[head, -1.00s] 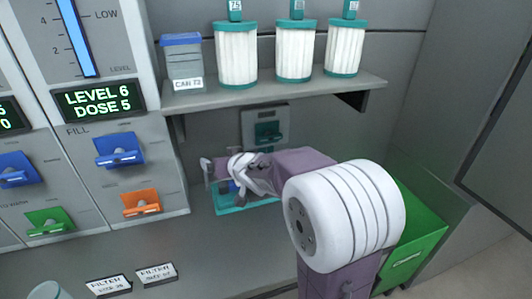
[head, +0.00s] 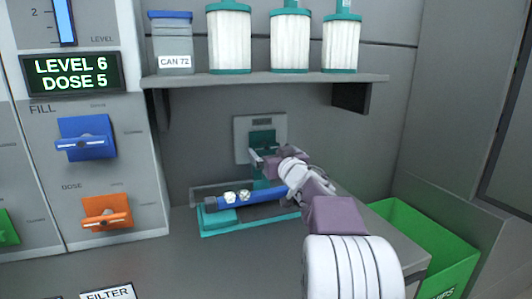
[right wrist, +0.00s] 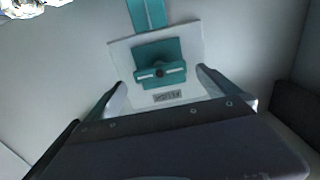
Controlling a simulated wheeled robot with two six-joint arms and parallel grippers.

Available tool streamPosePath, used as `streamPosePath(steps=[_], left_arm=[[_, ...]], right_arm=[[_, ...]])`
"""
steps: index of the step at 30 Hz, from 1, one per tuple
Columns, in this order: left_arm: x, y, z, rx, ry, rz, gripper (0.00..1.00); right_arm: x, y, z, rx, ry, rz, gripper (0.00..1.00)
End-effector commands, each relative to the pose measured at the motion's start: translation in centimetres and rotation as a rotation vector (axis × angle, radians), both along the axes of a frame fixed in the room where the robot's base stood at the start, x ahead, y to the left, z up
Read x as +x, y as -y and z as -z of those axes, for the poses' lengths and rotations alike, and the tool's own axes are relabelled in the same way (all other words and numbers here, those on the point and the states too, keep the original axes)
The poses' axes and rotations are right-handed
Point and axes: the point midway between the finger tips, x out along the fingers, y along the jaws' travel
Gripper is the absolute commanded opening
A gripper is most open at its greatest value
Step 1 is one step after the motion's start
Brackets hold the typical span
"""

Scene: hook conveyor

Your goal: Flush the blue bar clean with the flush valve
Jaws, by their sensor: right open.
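The flush valve (head: 262,137) is a teal handle on a grey wall plate under the shelf. It also shows in the right wrist view (right wrist: 158,72), with a small label beside it. My right gripper (head: 272,158) is just in front of the valve. In the right wrist view its open fingers (right wrist: 163,90) stand on either side of the lower valve plate, with nothing held between them. The blue bar (head: 262,196) lies in a teal cradle (head: 232,226) below, with whitish clumps (head: 237,197) on its left part. My arm hides its right end. My left gripper is not in view.
A shelf (head: 250,80) above carries a grey can (head: 174,45) and white filters (head: 229,40). A dispenser panel with a blue handle (head: 86,138) and an orange handle (head: 106,212) stands at left. A green bin (head: 440,250) stands at right.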

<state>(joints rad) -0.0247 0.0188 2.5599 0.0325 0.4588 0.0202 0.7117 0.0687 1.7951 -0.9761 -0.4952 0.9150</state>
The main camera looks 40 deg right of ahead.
Motion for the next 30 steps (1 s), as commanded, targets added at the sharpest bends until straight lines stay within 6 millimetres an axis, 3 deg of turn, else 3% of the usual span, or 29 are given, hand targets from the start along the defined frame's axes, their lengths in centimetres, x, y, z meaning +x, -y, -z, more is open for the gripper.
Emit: streamPosePath(steps=[3,7,17,24,30], left_arm=[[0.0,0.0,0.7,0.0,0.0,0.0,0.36],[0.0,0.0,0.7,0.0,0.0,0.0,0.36],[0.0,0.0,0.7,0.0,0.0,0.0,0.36],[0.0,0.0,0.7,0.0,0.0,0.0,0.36],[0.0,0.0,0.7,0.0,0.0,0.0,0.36]], right_arm=[[2.4,0.7,0.3,0.0,0.0,-0.002,1.0],[4.0,1.2,0.1,0.0,-0.001,0.0,1.0],[4.7,1.4,0.1,0.0,-0.001,0.0,1.0],[4.7,1.4,0.1,0.001,-0.001,0.0,0.41],[4.7,1.4,0.1,-0.013,-0.005,0.0,0.41]])
